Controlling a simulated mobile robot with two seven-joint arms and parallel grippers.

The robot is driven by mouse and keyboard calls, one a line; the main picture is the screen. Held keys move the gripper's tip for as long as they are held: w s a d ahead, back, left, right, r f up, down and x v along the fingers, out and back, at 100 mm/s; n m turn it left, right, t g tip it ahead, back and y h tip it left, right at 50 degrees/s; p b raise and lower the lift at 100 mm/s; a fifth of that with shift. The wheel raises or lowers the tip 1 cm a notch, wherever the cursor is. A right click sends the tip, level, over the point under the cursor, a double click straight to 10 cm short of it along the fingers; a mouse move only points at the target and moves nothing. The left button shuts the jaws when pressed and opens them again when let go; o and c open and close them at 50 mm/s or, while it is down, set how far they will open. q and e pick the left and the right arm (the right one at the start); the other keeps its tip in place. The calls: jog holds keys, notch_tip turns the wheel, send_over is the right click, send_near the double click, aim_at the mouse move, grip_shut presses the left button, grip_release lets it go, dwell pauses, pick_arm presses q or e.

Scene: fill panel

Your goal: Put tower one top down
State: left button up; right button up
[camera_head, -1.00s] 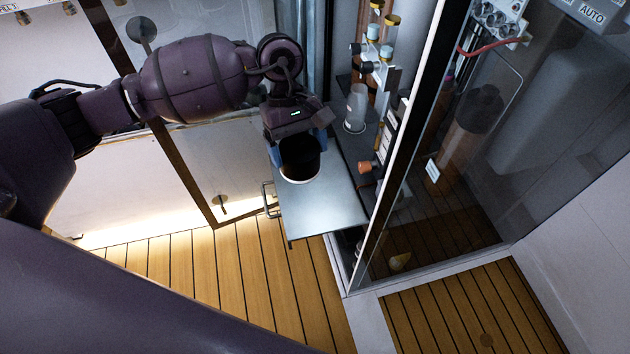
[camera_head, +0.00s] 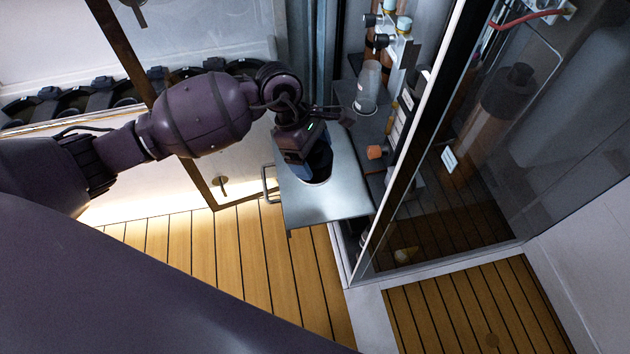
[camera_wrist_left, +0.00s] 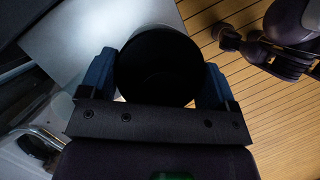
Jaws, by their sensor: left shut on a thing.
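My left gripper (camera_head: 303,165) is shut on a dark round cylinder (camera_head: 322,165), the part that looks like the tower one top. In the left wrist view the cylinder's round black end (camera_wrist_left: 158,66) sits between the two blue fingers. In the head view the cylinder is over the grey metal shelf (camera_head: 325,203), with a pale rim showing at its lower end. It looks on or very close to the shelf; I cannot tell whether it touches. The gripper hides part of it.
A clear cup (camera_head: 367,88) stands behind the shelf, beside an orange knob (camera_head: 376,152) and a panel with tubes and valves. A glass door (camera_head: 450,150) stands to the right. A metal handle (camera_head: 268,184) sits at the shelf's left edge. The shelf's front is bare.

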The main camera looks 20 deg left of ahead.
pick_arm(q)
notch_tip(320, 180, down, 11)
jog(key=b, duration=0.2)
jog(key=shift+f+b, duration=0.1)
jog(key=shift+b, duration=0.25)
jog(key=shift+f, duration=0.4)
jog(key=shift+r, duration=0.1)
jog(key=o, duration=1)
jog(key=shift+w+a+r, duration=0.1)
jog(key=shift+a+r, duration=0.05)
jog(key=shift+r, duration=0.2)
jog(key=shift+p+v, duration=1.35)
jog(key=shift+v, duration=4.3)
